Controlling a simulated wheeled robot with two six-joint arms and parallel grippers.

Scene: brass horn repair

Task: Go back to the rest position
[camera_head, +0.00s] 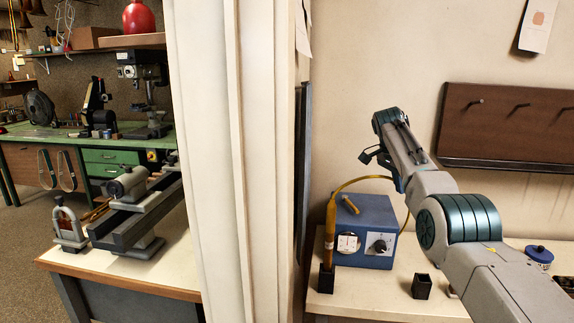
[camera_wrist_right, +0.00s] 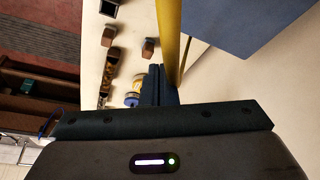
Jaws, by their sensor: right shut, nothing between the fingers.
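My right gripper (camera_head: 372,156) is raised at the end of my right arm, in front of the wall and above the blue box. Its fingers are shut and empty; in the right wrist view the fingertips (camera_wrist_right: 158,80) are together beside a yellow shaft (camera_wrist_right: 168,35). I cannot tell whether they touch it. My left gripper is not in view.
A blue box with dials (camera_head: 366,235) stands on the bench, with an amber-handled tool (camera_head: 329,235) upright in a black holder and a yellow cable. An empty black holder (camera_head: 421,287) and blue-lidded jar (camera_head: 540,257) stand nearby. A white post (camera_head: 215,150) divides the view.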

